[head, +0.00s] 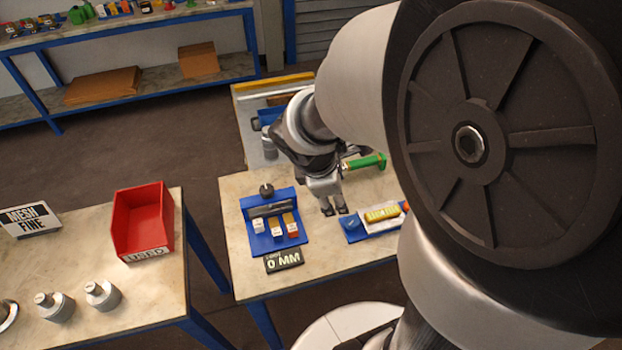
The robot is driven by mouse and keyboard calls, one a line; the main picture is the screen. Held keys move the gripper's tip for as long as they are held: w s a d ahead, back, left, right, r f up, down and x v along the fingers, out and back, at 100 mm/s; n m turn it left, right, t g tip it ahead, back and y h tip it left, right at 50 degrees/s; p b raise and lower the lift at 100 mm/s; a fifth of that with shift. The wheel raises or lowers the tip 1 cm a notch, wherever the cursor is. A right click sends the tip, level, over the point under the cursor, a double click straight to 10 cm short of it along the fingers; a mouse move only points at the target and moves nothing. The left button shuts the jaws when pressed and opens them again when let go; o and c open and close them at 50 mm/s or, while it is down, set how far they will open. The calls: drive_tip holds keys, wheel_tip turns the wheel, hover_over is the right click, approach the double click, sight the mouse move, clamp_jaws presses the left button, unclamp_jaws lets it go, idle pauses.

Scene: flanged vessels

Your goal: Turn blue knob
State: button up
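I cannot pick out a blue knob for certain. A blue fixture (247,214) with a dark round knob (267,190) at its back stands on the middle workbench, with several small white-faced blocks at its front. A black sign reading "0 MM" (284,260) lies at its front edge. My gripper (334,210) points down over the bench, right of this fixture and apart from it. Its two dark fingertips show a small gap with nothing seen between them. Another blue part (268,116) shows farther back, partly hidden by my arm.
A blue tray (352,228) with a yellow item is right of my gripper, and a green-handled tool (365,162) lies behind. A red bin (142,222) and metal pieces (102,294) are on the left bench. My arm hides the right side.

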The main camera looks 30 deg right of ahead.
drive_tip(key=s+a+r+m+t+b, duration=0.1)
drive_tip(key=s+a+r+m, duration=0.2)
drive_tip(key=a+r+m, duration=0.1)
drive_tip(key=shift+s+a+m+y, duration=0.15)
drive_tip(key=shift+s+m+y, duration=0.15)
drive_tip(key=shift+m+y, duration=0.15)
drive_tip(key=shift+f, duration=0.1)
